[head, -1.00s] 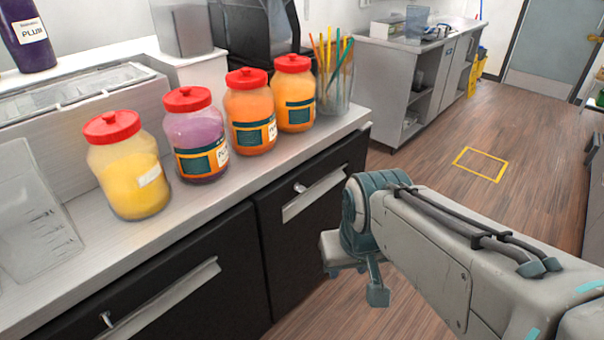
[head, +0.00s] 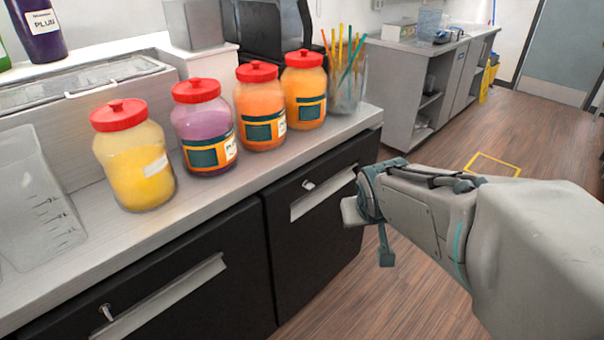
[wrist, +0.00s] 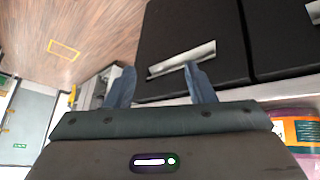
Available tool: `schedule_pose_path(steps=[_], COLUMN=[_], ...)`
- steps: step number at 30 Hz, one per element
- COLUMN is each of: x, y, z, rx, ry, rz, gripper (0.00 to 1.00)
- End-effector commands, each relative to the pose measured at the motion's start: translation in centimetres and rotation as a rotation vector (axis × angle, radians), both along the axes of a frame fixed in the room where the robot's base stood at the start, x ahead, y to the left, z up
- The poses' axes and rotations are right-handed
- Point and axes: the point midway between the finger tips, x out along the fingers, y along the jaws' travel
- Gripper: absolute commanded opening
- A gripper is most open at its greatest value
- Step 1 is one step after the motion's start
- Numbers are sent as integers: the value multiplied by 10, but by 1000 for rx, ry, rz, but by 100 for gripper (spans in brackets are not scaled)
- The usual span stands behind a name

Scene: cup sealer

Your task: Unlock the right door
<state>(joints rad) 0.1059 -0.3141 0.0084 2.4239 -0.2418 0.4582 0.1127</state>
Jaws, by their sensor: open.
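The right door (head: 318,220) is a black cabinet front under the counter, and it looks shut. It has a pale bar handle (head: 322,194) and a small silver key or lock piece (head: 308,185) above the handle. My gripper (head: 368,228) is just right of this door in the head view, apart from the lock. In the wrist view its two blue-grey fingers (wrist: 161,84) are spread and nothing is between them. The right door (wrist: 190,25) and its handle (wrist: 182,59) lie beyond the fingers there. The lock piece is not clear in the wrist view.
The left door (head: 170,280) has its own handle (head: 165,295) and silver lock piece (head: 106,312). Several red-lidded jars (head: 133,160), a clear pitcher (head: 38,205) and a cup of straws (head: 347,85) stand on the counter (head: 215,195). The wooden floor (head: 440,290) has free room.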

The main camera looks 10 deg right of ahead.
Motion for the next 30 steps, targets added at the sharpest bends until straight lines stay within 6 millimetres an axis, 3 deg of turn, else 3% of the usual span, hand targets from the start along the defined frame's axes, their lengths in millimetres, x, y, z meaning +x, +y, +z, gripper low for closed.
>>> schedule_pose_path(steps=[1, 6, 15, 22, 30], x=[22, 91, 179, 207, 198], y=[-11, -36, -50, -45, -39], z=[-17, -33, -79, -129, -168], rx=[-24, -81, -39, 127, 360], ry=[-51, -257, -572, -766, -907], rz=[4, 71, 291, 501, 679], gripper=[49, 49, 49, 49, 49])
